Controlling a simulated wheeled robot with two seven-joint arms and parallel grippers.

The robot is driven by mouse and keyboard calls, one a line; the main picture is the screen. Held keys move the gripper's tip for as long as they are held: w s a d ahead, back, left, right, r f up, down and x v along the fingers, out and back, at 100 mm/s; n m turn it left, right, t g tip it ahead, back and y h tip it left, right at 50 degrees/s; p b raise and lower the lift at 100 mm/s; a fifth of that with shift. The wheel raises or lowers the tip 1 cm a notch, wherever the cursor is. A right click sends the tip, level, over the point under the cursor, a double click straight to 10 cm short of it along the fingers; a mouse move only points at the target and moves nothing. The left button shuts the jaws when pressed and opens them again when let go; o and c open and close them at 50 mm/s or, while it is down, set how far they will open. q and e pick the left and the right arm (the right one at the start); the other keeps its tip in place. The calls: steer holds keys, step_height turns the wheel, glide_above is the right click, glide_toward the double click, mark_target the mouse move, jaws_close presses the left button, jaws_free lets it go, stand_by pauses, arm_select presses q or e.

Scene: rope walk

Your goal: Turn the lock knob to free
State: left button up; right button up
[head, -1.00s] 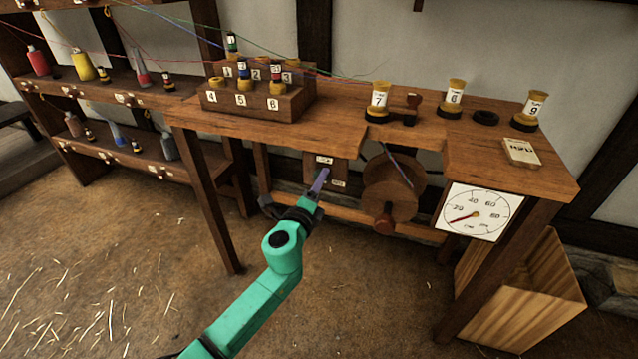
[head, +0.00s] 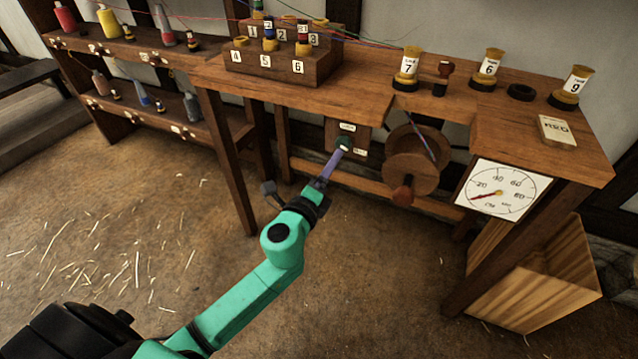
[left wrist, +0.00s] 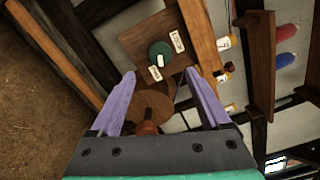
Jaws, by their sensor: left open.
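The lock knob is a round green knob with a pale bar on it, on a small wooden panel under the bench. It shows clearly in the left wrist view (left wrist: 159,50) and small in the head view (head: 344,142). Two white labels sit beside it, one upper (head: 347,127) and one lower right (head: 361,151); their words are too small to read surely. My left gripper (head: 335,160) has purple fingers pointing at the knob. In the left wrist view its fingers (left wrist: 159,74) are spread apart and empty, with the knob beyond the tips. My right gripper is not seen.
A wooden reel (head: 412,172) with a red-brown handle (head: 402,195) hangs right of the panel. A dial gauge (head: 503,188) is on the bench front. Bench legs (head: 228,165) stand left of my arm. The floor in front is clear but for straw.

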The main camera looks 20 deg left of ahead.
arm_select(q)
steer(key=s+b, duration=0.1)
steer(key=s, duration=0.6)
steer(key=shift+a, duration=0.25)
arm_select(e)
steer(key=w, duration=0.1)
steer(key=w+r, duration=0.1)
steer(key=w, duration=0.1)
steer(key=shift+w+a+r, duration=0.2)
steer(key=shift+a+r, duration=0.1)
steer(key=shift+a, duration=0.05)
arm_select(q)
steer(key=shift+s, duration=0.1)
